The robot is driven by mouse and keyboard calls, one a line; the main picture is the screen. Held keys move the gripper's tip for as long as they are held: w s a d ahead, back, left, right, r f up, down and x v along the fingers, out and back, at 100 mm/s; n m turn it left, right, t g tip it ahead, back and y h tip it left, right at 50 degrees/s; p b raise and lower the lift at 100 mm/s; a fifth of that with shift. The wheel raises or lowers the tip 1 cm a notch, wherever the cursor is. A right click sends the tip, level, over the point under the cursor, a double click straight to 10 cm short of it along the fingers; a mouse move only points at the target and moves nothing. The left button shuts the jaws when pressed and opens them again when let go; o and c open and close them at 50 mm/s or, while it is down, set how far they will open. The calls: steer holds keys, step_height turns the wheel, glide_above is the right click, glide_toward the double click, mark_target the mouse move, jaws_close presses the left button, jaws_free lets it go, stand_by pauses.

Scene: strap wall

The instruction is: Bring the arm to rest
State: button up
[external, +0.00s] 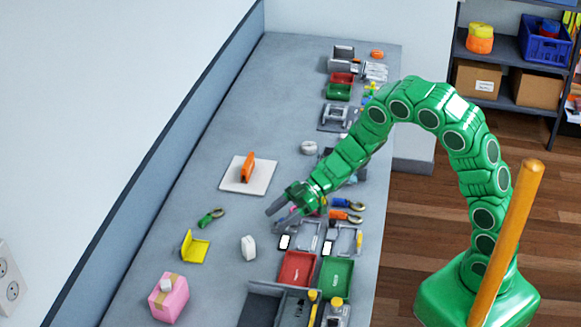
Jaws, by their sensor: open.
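My green arm rises from its base at the lower right, arches over and reaches down to the left across the grey bench. My gripper (277,217) is at the end of it, with dark fingers apart and nothing seen between them. It is low over the middle of the bench, between the white square plate and the grey fixtures. How far the fingertips are above the bench I cannot tell. The forearm hides part of the row of items behind it.
A white plate (232,184) bears an upright orange piece (248,167). A white block (248,247), yellow bracket (195,246), green-handled tool (211,217) and pink box (169,298) lie nearer. Red (297,268) and green (335,277) trays stand at the front right. The bench's far left is clear.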

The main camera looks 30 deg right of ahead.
steer(key=w+d+r+m+t+h, duration=0.2)
steer(key=w+d+r+t+h, duration=0.15)
steer(key=w+d, duration=0.35)
steer(key=w+d+r+m+t+h, duration=0.2)
steer(key=w+d+r+m+t, duration=0.15)
steer(key=w+d, duration=0.4)
steer(key=s+d+r+m+t+h, duration=0.1)
steer(key=s+d+r+m+h, duration=0.15)
steer(key=d, duration=0.45)
steer(key=s+d+r+m+h, duration=0.1)
steer(key=d+h, duration=0.2)
steer(key=d, duration=0.4)
steer(key=s+d+r+m+t+h, duration=0.1)
steer(key=s+d+r+m+h, duration=0.15)
steer(key=d, duration=0.55)
steer(key=s+d+m+g+h, duration=0.1)
steer(key=s+d+m+g, duration=0.15)
steer(key=s+d, duration=0.45)
steer(key=s+d+m+g+h, duration=0.2)
steer(key=s+g, duration=0.1)
steer(key=s, duration=0.8)
steer(key=s+a+m+g+y, duration=0.1)
steer(key=s+a+g, duration=0.1)
steer(key=s, duration=0.8)
steer(key=s+a+m+g+y, duration=0.1)
steer(key=s+a+g+y, duration=0.1)
steer(key=s, duration=0.8)
steer(key=shift+s+g, duration=0.15)
steer(key=shift+g, duration=0.4)
steer(key=shift+r, duration=0.1)
